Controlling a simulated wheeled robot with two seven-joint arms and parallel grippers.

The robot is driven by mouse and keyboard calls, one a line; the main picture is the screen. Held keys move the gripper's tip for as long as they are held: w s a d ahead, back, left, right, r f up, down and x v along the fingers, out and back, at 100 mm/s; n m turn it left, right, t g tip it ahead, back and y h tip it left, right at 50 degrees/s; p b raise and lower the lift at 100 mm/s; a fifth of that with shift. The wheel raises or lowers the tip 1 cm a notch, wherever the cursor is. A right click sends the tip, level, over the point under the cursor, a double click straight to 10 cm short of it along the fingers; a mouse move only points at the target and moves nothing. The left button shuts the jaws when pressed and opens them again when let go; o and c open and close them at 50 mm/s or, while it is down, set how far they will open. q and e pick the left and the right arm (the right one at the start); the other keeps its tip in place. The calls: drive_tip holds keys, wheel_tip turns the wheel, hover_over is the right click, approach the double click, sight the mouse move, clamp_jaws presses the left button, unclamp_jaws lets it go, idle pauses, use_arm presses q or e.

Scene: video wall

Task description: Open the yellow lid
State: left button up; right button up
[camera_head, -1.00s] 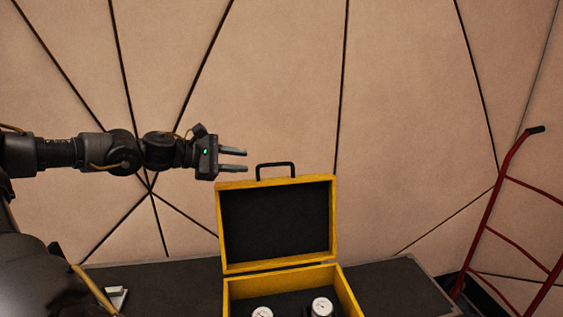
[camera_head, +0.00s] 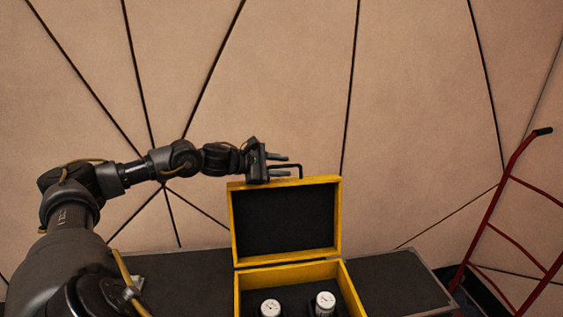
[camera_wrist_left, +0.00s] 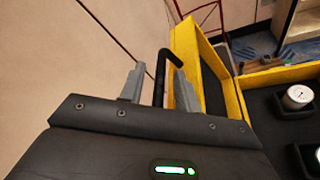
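The yellow lid (camera_head: 286,222) of the case stands raised and open at the back of the yellow case body (camera_head: 354,290), its dark lining facing me. A black handle (camera_head: 300,171) sticks up from the lid's top edge. My left gripper (camera_head: 288,165) is at the handle, just above the lid's top edge. In the left wrist view the two grey fingers (camera_wrist_left: 158,70) are apart, with the black handle (camera_wrist_left: 160,66) showing between them. Finger contact with the handle cannot be made out. My right gripper is not in view.
Two round white gauges (camera_head: 270,308) (camera_head: 325,301) sit in the case. The case stands on a dark table (camera_head: 395,280) with bare room on both sides. A red hand truck (camera_head: 490,210) stands at right. A panelled beige wall (camera_head: 420,110) is behind.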

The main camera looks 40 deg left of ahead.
use_arm(q)
drive_tip(key=shift+w+d, duration=0.1)
clamp_jaws()
drive_tip(key=shift+f, duration=0.1)
idle(0.3)
